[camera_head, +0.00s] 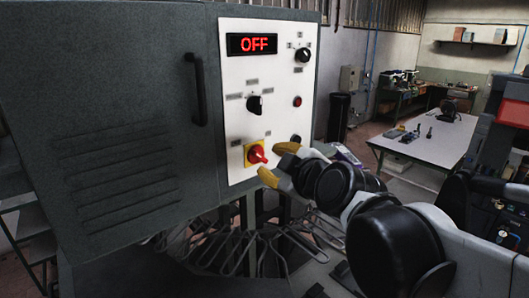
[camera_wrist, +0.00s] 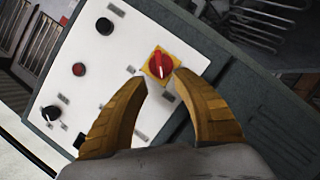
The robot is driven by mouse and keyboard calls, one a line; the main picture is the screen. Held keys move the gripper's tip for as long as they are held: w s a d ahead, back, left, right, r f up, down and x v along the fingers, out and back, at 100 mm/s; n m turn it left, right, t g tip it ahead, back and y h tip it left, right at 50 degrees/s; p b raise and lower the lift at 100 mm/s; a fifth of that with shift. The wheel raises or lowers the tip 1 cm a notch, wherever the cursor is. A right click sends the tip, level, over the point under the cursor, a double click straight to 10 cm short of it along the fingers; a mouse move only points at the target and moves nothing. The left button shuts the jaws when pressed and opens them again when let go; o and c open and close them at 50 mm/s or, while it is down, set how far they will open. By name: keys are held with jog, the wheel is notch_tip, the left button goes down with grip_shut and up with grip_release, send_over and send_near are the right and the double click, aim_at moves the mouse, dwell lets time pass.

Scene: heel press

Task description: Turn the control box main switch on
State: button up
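The control box (camera_head: 110,110) is a large dark grey cabinet with a white panel (camera_head: 232,93) at its right. Its display (camera_head: 252,44) reads OFF in red. The main switch is a red rotary knob on a yellow plate (camera_head: 257,154) low on the panel; in the wrist view the red knob (camera_wrist: 158,64) lies just beyond my fingertips. My gripper (camera_head: 268,162) is beside the switch, to its right in the head view. In the wrist view its two yellow fingers (camera_wrist: 160,80) are spread apart with nothing between them. I cannot tell whether a finger touches the knob.
Black knobs (camera_head: 303,55) (camera_head: 255,104) and a red button (camera_head: 297,101) sit above the switch. A door handle (camera_head: 197,89) sticks out left of the panel. Wire racks (camera_head: 240,250) stand below. A table (camera_head: 430,138) is at the right.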

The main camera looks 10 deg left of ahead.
aim_at(261, 157)
jog(key=p+x, duration=0.1)
jog(key=x, duration=0.8)
jog(key=shift+w+f, duration=0.1)
jog(key=shift+f, duration=0.1)
jog(key=shift+r, duration=0.1)
jog(key=shift+d, duration=0.1)
grip_shut()
